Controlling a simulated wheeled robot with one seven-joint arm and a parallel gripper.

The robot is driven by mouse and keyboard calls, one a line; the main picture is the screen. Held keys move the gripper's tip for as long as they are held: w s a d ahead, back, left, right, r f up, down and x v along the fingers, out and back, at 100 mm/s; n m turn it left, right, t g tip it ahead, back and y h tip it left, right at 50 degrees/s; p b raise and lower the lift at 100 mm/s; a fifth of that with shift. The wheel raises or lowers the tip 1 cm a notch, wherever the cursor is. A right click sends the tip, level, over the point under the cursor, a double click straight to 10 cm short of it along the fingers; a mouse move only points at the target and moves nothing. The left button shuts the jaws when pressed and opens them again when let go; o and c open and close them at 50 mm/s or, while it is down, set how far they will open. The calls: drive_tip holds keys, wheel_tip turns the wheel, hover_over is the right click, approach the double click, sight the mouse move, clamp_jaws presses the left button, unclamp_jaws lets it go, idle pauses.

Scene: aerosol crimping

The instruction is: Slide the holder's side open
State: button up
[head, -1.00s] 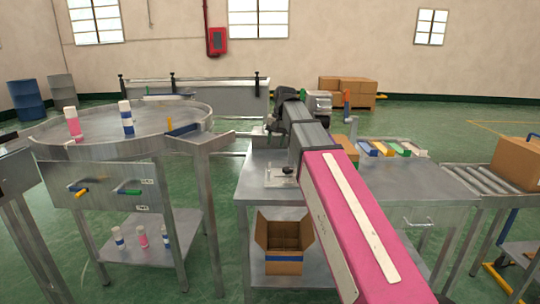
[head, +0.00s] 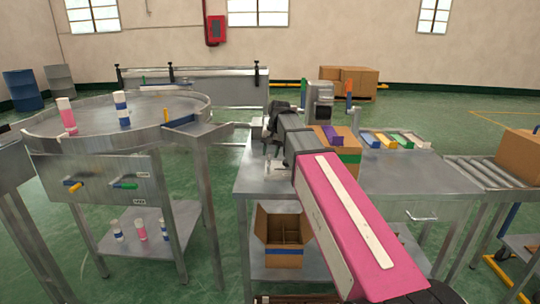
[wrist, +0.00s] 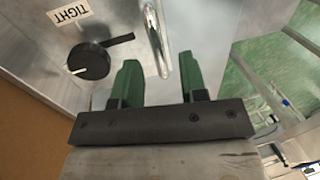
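In the wrist view my gripper (wrist: 158,68) has two green fingers standing apart with nothing clamped between them. A curved metal bar handle (wrist: 157,40) comes down between the fingertips. It is mounted on a grey metal face (wrist: 110,50) that also bears a black knob (wrist: 90,61) and an upside-down "TIGHT" label (wrist: 71,14). I cannot tell for sure which part is the holder's sliding side. In the head view a grey metal machine (head: 320,103) stands on the bench beyond my arm. My fingers are hard to make out there.
A cardboard box (head: 348,148) with a purple item (head: 332,135) stands right of my arm on the bench (head: 262,180). Colored items (head: 390,140) lie farther right. A round table (head: 95,112) with bottles is on the left. An open carton (head: 284,256) sits on the lower shelf.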

drive_tip(key=shift+a+f, duration=0.1)
drive_tip(key=shift+f, duration=0.5)
clamp_jaws()
drive_tip(key=shift+a, duration=0.15)
drive_tip(key=shift+w+a, duration=0.1)
drive_tip(key=shift+a, duration=2.7)
unclamp_jaws()
drive_tip(key=shift+a, duration=0.15)
